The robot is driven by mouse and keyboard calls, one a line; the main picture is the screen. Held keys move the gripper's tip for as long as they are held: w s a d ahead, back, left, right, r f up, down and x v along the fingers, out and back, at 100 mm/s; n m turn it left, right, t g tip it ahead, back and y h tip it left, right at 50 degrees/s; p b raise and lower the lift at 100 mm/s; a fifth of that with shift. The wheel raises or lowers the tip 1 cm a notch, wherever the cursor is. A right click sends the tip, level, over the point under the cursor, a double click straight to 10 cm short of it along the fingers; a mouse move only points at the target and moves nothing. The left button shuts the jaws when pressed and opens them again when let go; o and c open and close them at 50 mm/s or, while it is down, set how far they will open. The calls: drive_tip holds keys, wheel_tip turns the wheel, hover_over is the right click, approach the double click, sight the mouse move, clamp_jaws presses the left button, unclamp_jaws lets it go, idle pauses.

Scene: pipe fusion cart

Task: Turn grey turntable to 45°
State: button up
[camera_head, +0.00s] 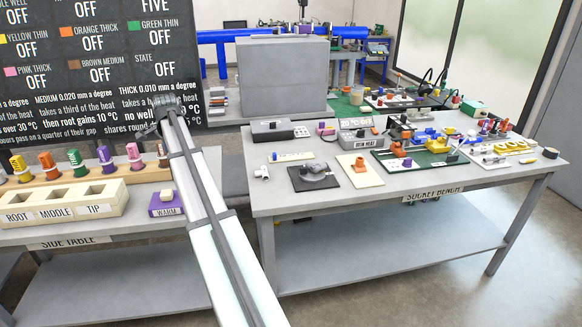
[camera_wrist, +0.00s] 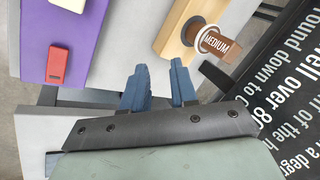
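The grey turntable (camera_head: 316,172) appears to be the round grey piece on a dark square plate (camera_head: 303,184), at the front left of the socket bench. Its angle marks are too small to read. My gripper (camera_head: 168,103) is far to the left of it, raised over the side table in front of the dark board. In the wrist view my gripper (camera_wrist: 160,68) has two blue fingers apart with nothing between them. The turntable is not in the wrist view.
The side table holds a row of coloured spools, a cream block (camera_head: 62,208) and a purple WARM box (camera_head: 165,208). A brown MEDIUM spool (camera_wrist: 220,46) is near my fingers in the wrist view. A cream plate (camera_head: 360,171) lies right of the turntable; a dark box (camera_head: 272,131) stands behind.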

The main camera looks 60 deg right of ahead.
drive_tip(key=s+d+m+g+h, duration=0.2)
drive_tip(key=s+d+m+g, duration=0.2)
drive_tip(key=s+d, duration=1.2)
drive_tip(key=m+g, duration=0.4)
approach(303, 168)
drive_tip(key=shift+y, duration=0.3)
drive_tip(key=x, duration=0.9)
drive_tip(key=shift+w+d, duration=0.1)
drive_tip(key=shift+d, duration=0.3)
clamp_jaws()
